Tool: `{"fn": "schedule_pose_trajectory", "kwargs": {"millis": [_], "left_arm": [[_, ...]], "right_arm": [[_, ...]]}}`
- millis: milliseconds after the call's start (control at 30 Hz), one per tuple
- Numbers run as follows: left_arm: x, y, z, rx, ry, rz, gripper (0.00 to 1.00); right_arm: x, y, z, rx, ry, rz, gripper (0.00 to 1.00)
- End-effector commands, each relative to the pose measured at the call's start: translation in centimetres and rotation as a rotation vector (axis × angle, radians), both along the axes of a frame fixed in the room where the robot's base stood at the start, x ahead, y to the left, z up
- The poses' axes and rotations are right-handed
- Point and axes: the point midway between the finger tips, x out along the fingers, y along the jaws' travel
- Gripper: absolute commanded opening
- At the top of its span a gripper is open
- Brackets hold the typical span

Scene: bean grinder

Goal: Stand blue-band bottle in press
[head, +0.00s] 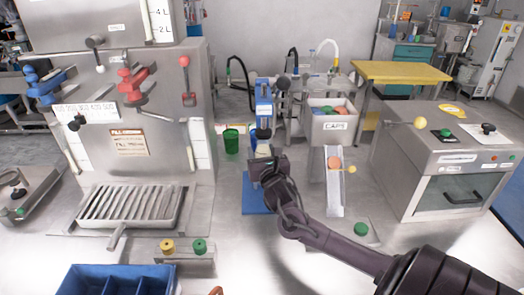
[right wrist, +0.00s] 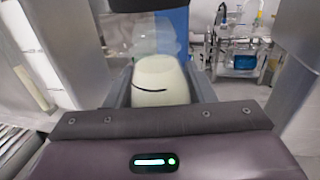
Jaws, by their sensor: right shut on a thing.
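My right gripper (head: 262,158) is shut on a pale cream bottle (right wrist: 158,82) and holds it in front of the press. In the right wrist view the bottle sits between the two fingers, with a dark curved line on it. No blue band can be made out on it. The press (head: 264,108) has a blue and grey upright and a blue base plate (head: 254,199). The bottle is mostly hidden by the gripper in the head view, and I cannot tell whether it touches the base plate. My left gripper is not in view.
A green cup (head: 231,141) stands left of the press. The caps bin (head: 336,128) with its chute (head: 335,192) is on the right. A large filling machine (head: 130,120) with a grated tray stands left. A blue divided crate (head: 68,283) is at the front left.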

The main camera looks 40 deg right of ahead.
Motion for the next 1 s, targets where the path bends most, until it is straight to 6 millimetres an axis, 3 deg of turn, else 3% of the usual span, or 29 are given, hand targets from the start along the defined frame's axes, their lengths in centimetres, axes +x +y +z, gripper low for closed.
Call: {"fn": "schedule_pose_trajectory", "kwargs": {"millis": [667,700,833,1000], "left_arm": [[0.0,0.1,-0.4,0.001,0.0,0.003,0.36],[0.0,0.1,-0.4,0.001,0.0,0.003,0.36],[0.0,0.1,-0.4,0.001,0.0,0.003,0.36],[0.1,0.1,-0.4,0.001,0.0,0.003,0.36]], "right_arm": [[0.0,0.0,-1.2,-0.002,-0.001,0.0,0.24],[0.0,0.0,-1.2,-0.002,-0.001,0.0,0.54],[0.0,0.0,-1.2,-0.002,-0.001,0.0,0.71],[0.0,0.0,-1.1,-0.002,-0.001,0.0,0.71]]}}
